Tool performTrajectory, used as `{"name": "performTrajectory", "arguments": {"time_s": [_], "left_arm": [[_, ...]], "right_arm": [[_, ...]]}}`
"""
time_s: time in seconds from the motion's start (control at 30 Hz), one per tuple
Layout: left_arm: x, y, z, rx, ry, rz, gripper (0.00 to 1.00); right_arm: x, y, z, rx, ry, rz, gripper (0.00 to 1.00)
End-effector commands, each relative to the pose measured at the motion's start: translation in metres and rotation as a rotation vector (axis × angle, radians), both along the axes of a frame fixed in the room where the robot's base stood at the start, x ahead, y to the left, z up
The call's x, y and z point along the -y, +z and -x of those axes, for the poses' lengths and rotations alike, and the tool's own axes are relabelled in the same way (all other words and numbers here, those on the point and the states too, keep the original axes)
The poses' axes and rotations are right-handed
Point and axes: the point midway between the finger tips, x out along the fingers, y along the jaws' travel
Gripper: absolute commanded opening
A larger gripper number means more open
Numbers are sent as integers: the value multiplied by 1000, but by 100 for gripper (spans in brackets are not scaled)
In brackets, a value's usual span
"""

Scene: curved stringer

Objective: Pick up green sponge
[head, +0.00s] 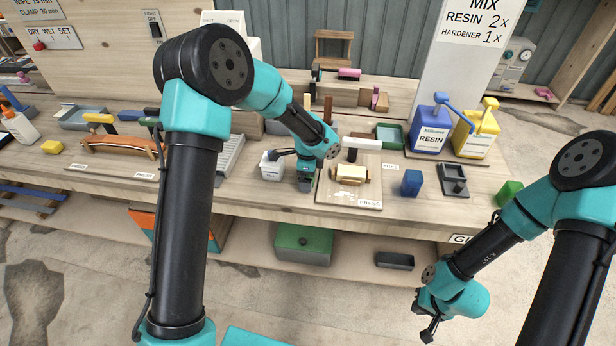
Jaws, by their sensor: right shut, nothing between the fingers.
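A small green block, which looks like the green sponge (508,192), sits at the right end of the bench top, near the front edge. My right gripper (430,328) hangs low over the floor in front of the bench, below and to the left of the sponge. It is shut and empty, and well apart from the sponge. My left gripper (306,182) points down over the middle of the bench, between a white cup and a wooden board. Its fingertips are small and partly hidden, so I cannot tell its opening.
A blue block (411,182) and a dark grey tray (453,181) lie left of the sponge. Blue resin (429,137) and yellow (475,135) jugs stand behind. A lower shelf holds a green box (304,244) and a dark bin (394,260).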

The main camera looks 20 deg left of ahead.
Motion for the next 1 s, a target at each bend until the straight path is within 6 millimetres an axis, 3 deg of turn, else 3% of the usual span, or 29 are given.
{"name": "performTrajectory", "arguments": {"time_s": [0.5,1.0], "left_arm": [[0,-3,0,1,0,1,100],[0,-3,0,1,0,1,53]], "right_arm": [[0,0,0,0,0,0,0],[0,0,0,0,0,0,0]]}}
